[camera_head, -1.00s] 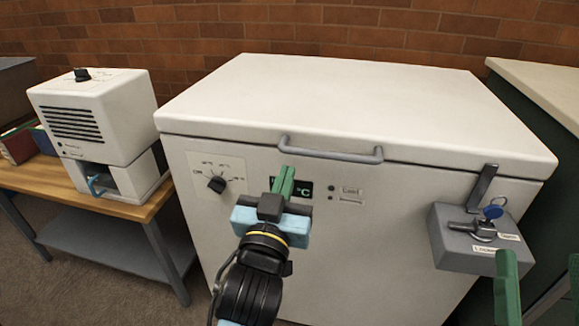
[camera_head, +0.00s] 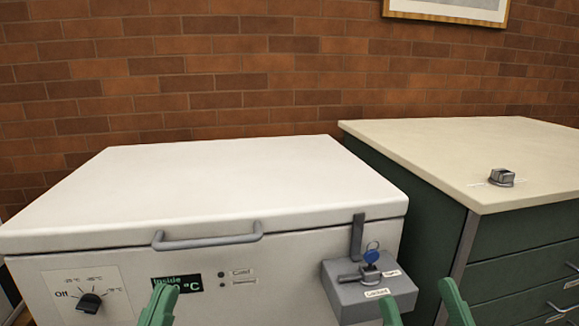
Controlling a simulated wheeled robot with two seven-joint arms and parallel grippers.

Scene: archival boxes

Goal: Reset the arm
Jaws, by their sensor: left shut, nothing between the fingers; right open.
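My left gripper (camera_head: 158,304) shows at the bottom edge, left of the middle, as green fingers held together with nothing between them. My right gripper (camera_head: 425,300) shows at the bottom right as two green fingers spread apart with an empty gap. The rest of both arms is out of view.
The freezer lid is down, with a grey handle (camera_head: 207,241) and a dial (camera_head: 90,302). A blue key (camera_head: 371,256) is at the lock box. A green cabinet (camera_head: 440,155) with a pale top, holding a small metal object (camera_head: 502,177), stands at right. A brick wall is behind.

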